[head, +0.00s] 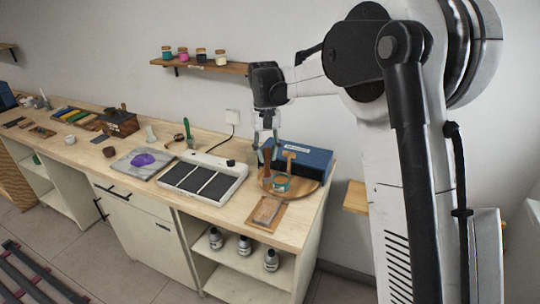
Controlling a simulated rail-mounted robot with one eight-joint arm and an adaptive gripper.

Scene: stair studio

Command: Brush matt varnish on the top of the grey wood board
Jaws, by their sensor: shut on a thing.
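The grey wood board (267,211) lies flat near the front edge of the bench, with a brown border around its grey top. My gripper (267,143) is above the round wooden tray, behind the grey board and apart from it. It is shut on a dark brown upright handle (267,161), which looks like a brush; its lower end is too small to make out. A small tin with a teal label (281,184) stands on the round wooden tray (306,187). A lighter wooden handle (289,160) stands up at the tin.
A blue box (312,161) stands behind the round tray. A white tray with dark panels (203,180) is to the left, then a grey slab with a purple patch (143,161). A shelf with paint jars (198,65) hangs on the wall. Bench space beside the grey board is clear.

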